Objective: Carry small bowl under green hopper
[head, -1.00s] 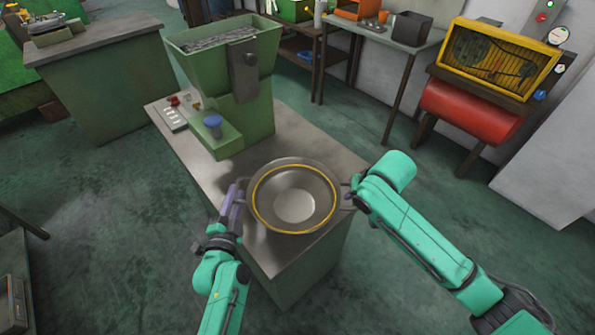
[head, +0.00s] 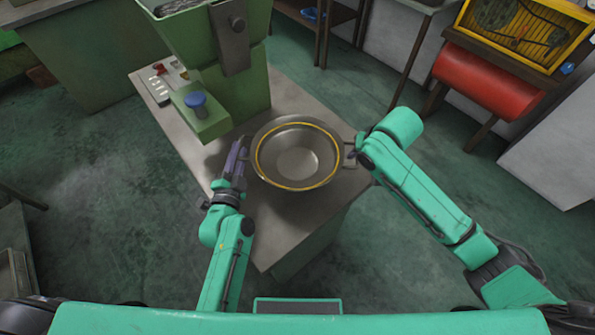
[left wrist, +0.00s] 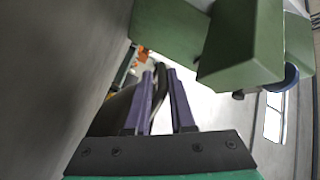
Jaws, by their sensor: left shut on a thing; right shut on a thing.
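The small bowl (head: 297,160) is a wide metal pan with a yellow ring inside and a handle on each side. It is over the grey cabinet top, in front of the green hopper (head: 185,30); I cannot tell whether it touches the top. My left gripper (head: 238,155) is shut on the bowl's left handle. In the left wrist view its purple fingers (left wrist: 160,95) flank a dark bar, the handle. My right gripper (head: 354,152) is shut on the right handle, its fingers mostly hidden behind my arm.
The cabinet top (head: 290,220) is bare in front of the bowl. The hopper's green block with a blue knob (head: 196,101) juts out left of the bowl. A switch box (head: 157,88) sits at the top's left edge.

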